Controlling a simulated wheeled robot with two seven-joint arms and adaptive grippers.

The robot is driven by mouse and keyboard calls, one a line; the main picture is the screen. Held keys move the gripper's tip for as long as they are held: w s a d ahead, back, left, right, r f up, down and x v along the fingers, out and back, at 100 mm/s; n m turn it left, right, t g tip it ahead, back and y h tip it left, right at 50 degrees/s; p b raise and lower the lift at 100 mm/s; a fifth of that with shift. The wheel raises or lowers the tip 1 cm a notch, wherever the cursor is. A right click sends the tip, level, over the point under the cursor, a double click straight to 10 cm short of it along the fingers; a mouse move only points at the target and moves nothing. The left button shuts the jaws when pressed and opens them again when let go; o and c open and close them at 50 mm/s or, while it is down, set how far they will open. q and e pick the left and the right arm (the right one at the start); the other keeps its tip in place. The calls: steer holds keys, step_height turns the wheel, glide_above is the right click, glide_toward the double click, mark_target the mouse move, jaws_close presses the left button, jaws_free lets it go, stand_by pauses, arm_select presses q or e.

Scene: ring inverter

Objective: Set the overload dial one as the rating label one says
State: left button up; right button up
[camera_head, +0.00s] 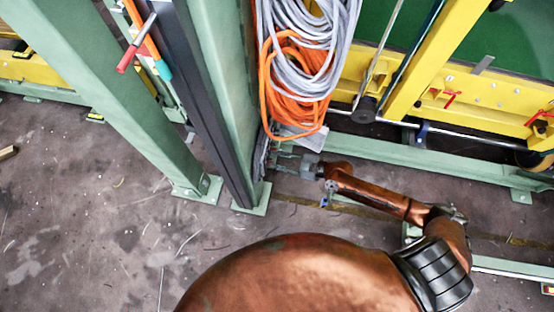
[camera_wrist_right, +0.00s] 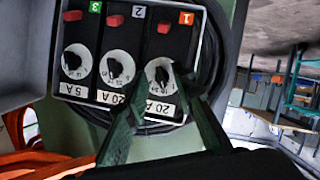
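Overload dial one (camera_wrist_right: 160,72) is under the orange tag 1 (camera_wrist_right: 186,18). Rating label one (camera_wrist_right: 160,108) lies below that dial and reads 20 A. My right gripper (camera_wrist_right: 157,80) has its two dark green fingers apart, with the tips at either side of dial one's lower part; I cannot tell whether they touch its knob. In the head view my right gripper (camera_head: 286,162) reaches in beside the green column; the dials are hidden there. My left gripper is not in view.
Dial two (camera_wrist_right: 116,68) with a 20 A label and dial three (camera_wrist_right: 77,61) with a 5 A label sit close beside. Red buttons line the panel. Orange cable (camera_head: 283,105) and grey cable (camera_head: 320,45) hang just above the gripper. A green column (camera_head: 222,90) stands left.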

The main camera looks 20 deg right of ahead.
steer(key=shift+a, duration=0.1)
steer(key=shift+c, duration=0.3)
jaws_close()
